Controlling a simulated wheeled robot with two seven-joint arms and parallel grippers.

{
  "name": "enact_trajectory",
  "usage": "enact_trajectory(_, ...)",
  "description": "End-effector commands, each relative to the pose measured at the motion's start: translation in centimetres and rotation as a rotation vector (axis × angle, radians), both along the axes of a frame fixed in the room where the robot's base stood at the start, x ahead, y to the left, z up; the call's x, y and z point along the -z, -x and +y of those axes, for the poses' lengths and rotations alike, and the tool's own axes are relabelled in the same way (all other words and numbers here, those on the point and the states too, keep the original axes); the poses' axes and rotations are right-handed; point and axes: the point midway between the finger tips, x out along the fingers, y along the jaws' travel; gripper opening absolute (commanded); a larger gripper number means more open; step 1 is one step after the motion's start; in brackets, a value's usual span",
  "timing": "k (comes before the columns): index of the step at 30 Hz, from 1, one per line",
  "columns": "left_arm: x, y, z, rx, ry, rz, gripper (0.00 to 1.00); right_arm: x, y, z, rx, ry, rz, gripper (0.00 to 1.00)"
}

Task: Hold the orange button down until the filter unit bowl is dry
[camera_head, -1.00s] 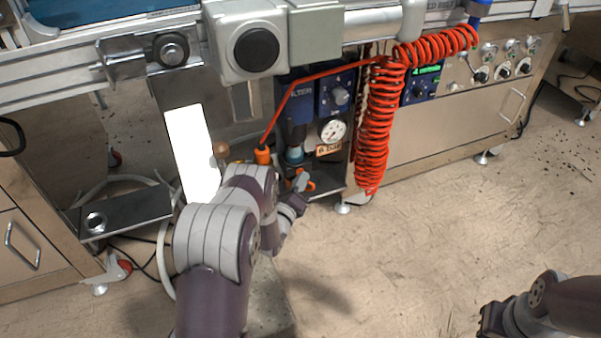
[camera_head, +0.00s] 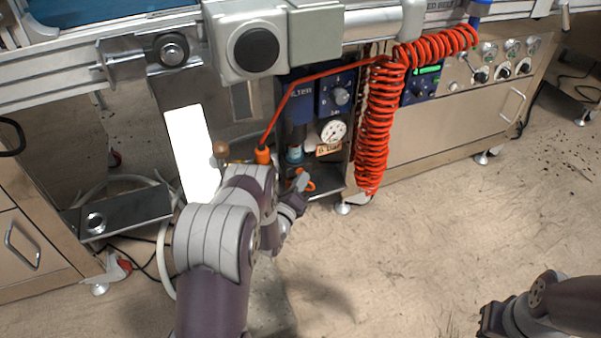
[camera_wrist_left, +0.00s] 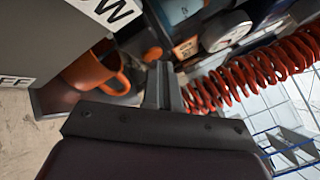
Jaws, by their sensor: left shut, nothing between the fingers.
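The blue filter unit (camera_head: 301,88) hangs under the bench, partly behind the red hose. Its bowl (camera_head: 294,140) shows below, with a pale blue lower part; I cannot tell how much liquid is in it. My left gripper (camera_head: 300,183) is low in front of the unit, below the bowl. In the left wrist view its fingers (camera_wrist_left: 163,78) are shut together and empty. A small orange patch beside the fingertips may be the orange button; I cannot tell whether they touch it. My right gripper (camera_head: 488,320) is at the bottom right, its fingers unclear.
A red coiled hose (camera_head: 376,130) hangs just right of the unit, close to my left gripper. A pressure gauge (camera_head: 333,131) sits beside the bowl. An orange mug-like thing (camera_wrist_left: 92,70) lies left of the fingers. The floor (camera_head: 420,235) to the right is open.

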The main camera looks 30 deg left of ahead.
Motion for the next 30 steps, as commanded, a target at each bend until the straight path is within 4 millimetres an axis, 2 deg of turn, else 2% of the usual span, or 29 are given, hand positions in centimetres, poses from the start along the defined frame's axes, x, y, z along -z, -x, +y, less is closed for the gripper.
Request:
enact_trajectory(26,0.0,1.2,-1.3,0.000,0.000,0.000,0.00,-0.8,0.0,0.0,0.000,0.000,0.000,0.00)
enact_trajectory(30,-0.2,1.8,-2.1,0.002,0.001,0.001,0.00,-1.5,0.0,0.0,0.000,0.000,0.000,0.00)
